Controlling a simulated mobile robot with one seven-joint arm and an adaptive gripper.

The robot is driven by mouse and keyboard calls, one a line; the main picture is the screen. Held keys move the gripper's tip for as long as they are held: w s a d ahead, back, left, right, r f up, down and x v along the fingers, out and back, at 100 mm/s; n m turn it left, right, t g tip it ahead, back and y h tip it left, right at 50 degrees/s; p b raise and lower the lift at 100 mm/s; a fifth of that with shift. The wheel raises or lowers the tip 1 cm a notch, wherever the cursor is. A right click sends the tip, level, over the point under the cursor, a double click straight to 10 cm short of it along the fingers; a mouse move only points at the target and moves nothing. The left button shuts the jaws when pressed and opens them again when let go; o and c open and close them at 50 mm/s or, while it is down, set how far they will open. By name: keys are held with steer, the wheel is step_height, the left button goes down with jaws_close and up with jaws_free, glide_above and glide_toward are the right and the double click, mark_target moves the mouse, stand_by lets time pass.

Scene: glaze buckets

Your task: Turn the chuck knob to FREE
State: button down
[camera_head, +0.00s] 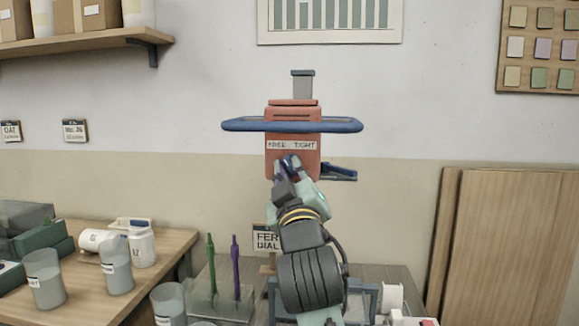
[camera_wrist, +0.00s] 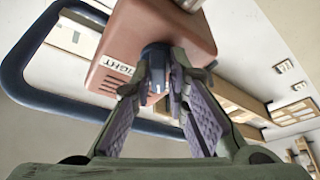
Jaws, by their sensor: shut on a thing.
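The chuck knob (camera_wrist: 156,58) is a dark blue knob on the front of a red-orange box (camera_head: 292,117). A label strip (camera_head: 292,146) above the knob reads FREE on the left and TIGHT on the right; part of it shows in the wrist view (camera_wrist: 116,67). My gripper (camera_head: 287,166) reaches up to the box front, and in the wrist view its two fingers (camera_wrist: 160,80) are shut on the knob from both sides. The fingers hide most of the knob, and I cannot tell which word it points to.
A blue bar loop (camera_head: 235,125) surrounds the box, and a blue lever (camera_head: 340,173) sticks out at its lower right. Below stand green and purple tools (camera_head: 236,265) in a holder. Cups and jars (camera_head: 117,265) stand on the left table. Wooden boards (camera_head: 510,240) lean at the right.

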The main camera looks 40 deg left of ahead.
steer(key=shift+w+d+r+n+g+p, duration=0.15)
steer(key=shift+d+r+n+g, duration=0.1)
steer(key=shift+n, duration=0.35)
steer(key=shift+w+d+r+n+g+p, duration=0.15)
steer(key=shift+r+n, duration=0.1)
steer(key=shift+n, duration=0.35)
steer(key=shift+a, duration=0.1)
steer(key=c, duration=1.7)
jaws_free()
steer(key=shift+y, duration=0.3)
steer(key=shift+o, duration=0.3)
steer(key=shift+s+a+f, duration=0.1)
steer(key=shift+a+f, duration=0.15)
steer(key=shift+f, duration=0.1)
steer(key=shift+s+d, duration=0.1)
steer(key=shift+s, duration=0.05)
